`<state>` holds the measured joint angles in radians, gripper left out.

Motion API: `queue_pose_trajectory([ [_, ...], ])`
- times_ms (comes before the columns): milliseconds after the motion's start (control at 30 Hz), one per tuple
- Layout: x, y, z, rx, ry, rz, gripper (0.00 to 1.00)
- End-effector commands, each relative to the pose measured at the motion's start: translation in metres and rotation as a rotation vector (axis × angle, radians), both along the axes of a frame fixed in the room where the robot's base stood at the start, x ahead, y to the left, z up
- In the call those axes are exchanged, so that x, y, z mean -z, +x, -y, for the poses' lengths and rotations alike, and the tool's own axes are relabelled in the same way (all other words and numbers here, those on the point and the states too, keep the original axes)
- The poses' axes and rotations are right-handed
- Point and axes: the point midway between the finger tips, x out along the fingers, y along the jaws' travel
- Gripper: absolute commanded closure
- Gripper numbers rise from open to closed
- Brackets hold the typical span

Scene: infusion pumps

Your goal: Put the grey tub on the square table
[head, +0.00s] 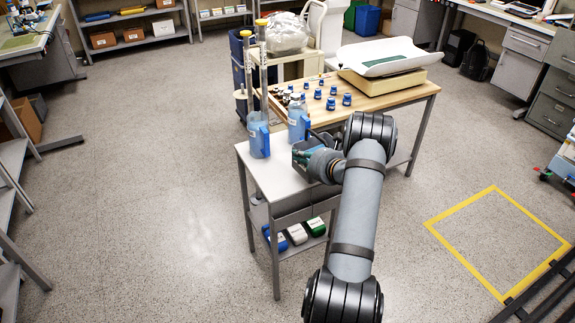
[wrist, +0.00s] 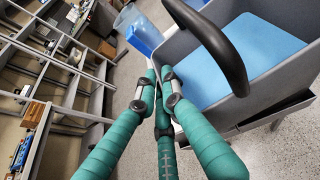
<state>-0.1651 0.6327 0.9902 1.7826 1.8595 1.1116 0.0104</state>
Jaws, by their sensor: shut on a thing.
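The grey tub (wrist: 255,55) has a blue inside and a dark curved handle; it fills the upper right of the wrist view. My gripper (wrist: 163,88) has teal fingers closed at the tub's left wall, beside the handle. In the head view my gripper (head: 303,158) is at the right side of a small light-topped table (head: 268,181). There my gripper and arm hide most of the tub. I cannot tell whether the tub touches the tabletop.
A wooden table (head: 398,91) behind holds small blue-capped bottles (head: 331,103) and a white scale (head: 385,58). The small table's front left top is clear. A yellow square (head: 497,241) marks the floor at right.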

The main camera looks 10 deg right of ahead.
Motion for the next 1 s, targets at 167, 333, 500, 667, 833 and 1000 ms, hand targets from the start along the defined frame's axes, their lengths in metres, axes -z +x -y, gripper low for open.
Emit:
queue_pose_trajectory([
  [167,-0.030,0.043,-0.035,0.063,-0.005,0.012,1.00],
  [333,-0.038,0.057,-0.050,0.094,-0.004,0.005,1.00],
  [500,-0.013,0.059,-0.053,0.100,-0.002,0.000,1.00],
  [667,0.009,0.059,-0.053,0.100,-0.003,0.004,1.00],
  [833,0.021,0.059,-0.053,0.099,-0.003,0.005,1.00],
  [1000,0.043,0.059,-0.053,0.099,-0.004,0.003,1.00],
])
